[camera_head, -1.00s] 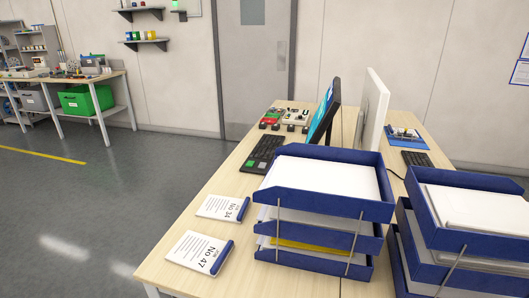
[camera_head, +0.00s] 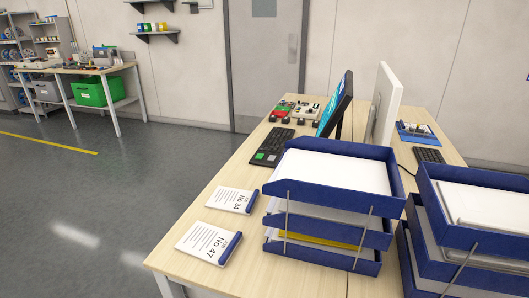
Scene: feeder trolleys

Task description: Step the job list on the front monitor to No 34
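The front monitor (camera_head: 336,104) stands on the wooden desk (camera_head: 236,172), seen almost edge-on, with a sliver of blue screen facing left; its text cannot be read. A card reading No 34 (camera_head: 231,200) and a card reading No 47 (camera_head: 207,242) lie flat near the desk's left edge. Neither of my grippers is in view.
Blue paper trays (camera_head: 330,172) are stacked on the desk, with a second stack (camera_head: 470,220) at the right. A white-backed monitor (camera_head: 384,104) stands behind the front one. A small board with parts (camera_head: 296,110) lies beyond the keyboard. The floor at left is clear.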

